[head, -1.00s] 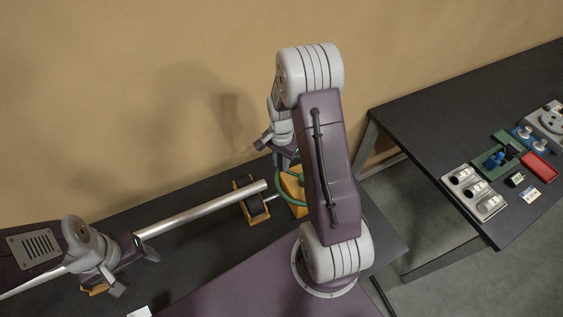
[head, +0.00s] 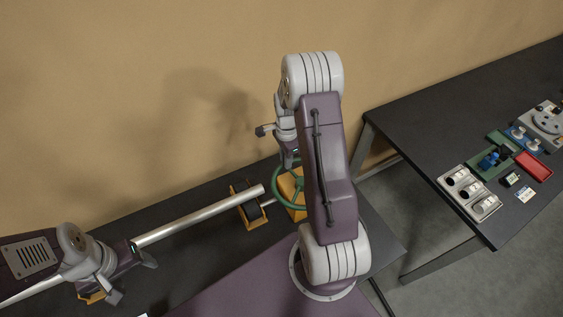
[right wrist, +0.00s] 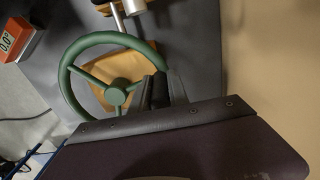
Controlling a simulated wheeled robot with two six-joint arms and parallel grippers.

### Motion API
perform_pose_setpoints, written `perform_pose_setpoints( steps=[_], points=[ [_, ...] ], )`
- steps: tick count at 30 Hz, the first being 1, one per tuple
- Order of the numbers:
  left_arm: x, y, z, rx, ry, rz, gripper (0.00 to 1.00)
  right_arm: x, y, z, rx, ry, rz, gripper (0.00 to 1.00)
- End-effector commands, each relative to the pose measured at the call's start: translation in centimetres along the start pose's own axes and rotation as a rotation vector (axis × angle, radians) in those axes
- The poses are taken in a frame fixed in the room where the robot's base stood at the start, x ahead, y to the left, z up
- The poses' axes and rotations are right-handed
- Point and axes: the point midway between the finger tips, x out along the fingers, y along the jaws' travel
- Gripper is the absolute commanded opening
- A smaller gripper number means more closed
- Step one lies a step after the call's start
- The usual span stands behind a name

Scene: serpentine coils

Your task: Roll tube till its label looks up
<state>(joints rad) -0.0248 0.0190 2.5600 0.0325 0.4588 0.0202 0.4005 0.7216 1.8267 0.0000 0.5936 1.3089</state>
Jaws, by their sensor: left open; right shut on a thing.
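The tube (head: 200,217) is a plain silver metal pipe lying slanted along the dark bench, its right end on a yellow roller stand (head: 248,206). No label shows on its visible side. A green handwheel (head: 274,190) stands beside a yellow block, just right of the tube's end. My left gripper (head: 128,277) is open, its fingers on either side of the tube. My right gripper (head: 288,160) is over the wheel, partly hidden by my arm. In the right wrist view its dark fingers (right wrist: 162,88) are shut on the rim of the handwheel (right wrist: 72,62).
A second dark table (head: 440,130) stands at the right, with a grey tray of cylinders (head: 470,194), a green fixture (head: 490,160) and a red tray (head: 534,166). A floor gap separates the tables. An orange block with a display (right wrist: 14,40) shows in the right wrist view.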

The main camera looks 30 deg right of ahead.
Motion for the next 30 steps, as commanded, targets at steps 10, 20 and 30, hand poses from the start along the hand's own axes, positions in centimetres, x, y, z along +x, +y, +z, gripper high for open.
perform_pose_setpoints(
  steps=[10,20,30],
  points=[
    [-0.1,0.0,0.0,0.000,0.000,0.000,0.69,0.0,-0.1,-2.9,0.328,0.000,0.000,0.00],
    [-0.1,0.0,0.0,0.000,0.000,0.000,0.69,0.0,0.6,-5.4,0.638,0.000,-0.001,0.00],
    [0.0,0.0,0.0,0.000,0.000,0.000,0.69,0.0,1.8,-7.2,0.890,0.000,-0.001,0.00]
  ],
)
